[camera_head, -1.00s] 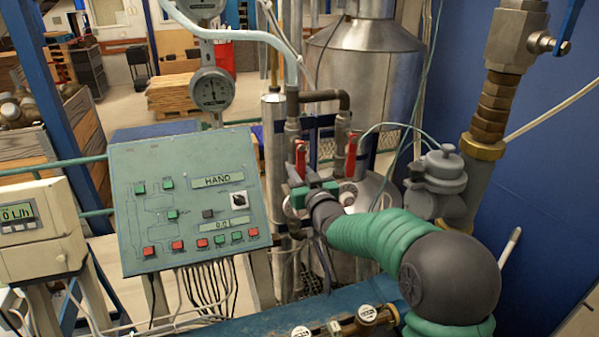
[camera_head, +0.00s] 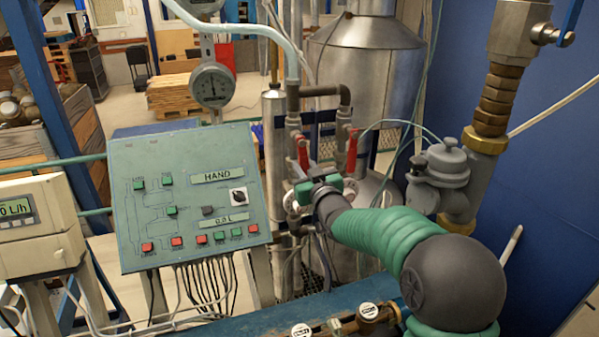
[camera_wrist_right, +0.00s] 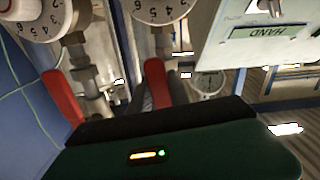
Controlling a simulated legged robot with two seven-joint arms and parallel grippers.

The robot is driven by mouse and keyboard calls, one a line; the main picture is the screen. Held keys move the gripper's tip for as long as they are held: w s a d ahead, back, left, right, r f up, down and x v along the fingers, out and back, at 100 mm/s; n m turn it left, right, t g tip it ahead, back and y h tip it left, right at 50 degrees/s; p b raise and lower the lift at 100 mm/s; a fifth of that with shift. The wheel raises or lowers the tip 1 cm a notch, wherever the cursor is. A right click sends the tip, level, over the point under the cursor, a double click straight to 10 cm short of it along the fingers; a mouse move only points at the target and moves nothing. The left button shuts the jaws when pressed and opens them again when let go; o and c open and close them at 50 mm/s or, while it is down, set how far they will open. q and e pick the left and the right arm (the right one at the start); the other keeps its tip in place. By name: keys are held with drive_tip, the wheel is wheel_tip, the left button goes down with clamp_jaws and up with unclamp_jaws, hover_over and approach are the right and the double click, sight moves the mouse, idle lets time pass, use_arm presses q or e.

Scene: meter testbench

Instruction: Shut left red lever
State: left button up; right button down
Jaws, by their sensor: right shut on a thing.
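The left red lever (camera_head: 302,150) hangs down from a valve on the left of two vertical pipes, its lower end leaning slightly right. My right gripper (camera_head: 312,186) reaches in from the right and is shut at the lower end of this lever; its fingertips are partly hidden. In the right wrist view the same lever (camera_wrist_right: 157,82) stands against a dark finger, above the green gripper body. The right red lever (camera_head: 352,150) hangs on the neighbouring pipe, apart from the gripper; it also shows in the wrist view (camera_wrist_right: 62,97). My left gripper is out of view.
A green control panel (camera_head: 190,220) stands left of the levers. Grey valve fittings (camera_head: 445,170) and a brass-collared pipe (camera_head: 485,145) are at right. A blue bench beam (camera_head: 250,322) with brass meters (camera_head: 368,312) runs below my arm. A steel tank (camera_head: 365,60) stands behind.

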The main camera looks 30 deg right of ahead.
drive_tip(key=s+d+r+n+b, duration=0.1)
drive_tip(key=d+r+n+b, duration=0.3)
drive_tip(key=n, duration=0.8)
drive_tip(key=shift+s+d+r+b, duration=0.2)
drive_tip(key=shift+d+r+b, duration=0.2)
drive_tip(key=shift+d+b, duration=0.45)
drive_tip(key=shift+n, duration=0.4)
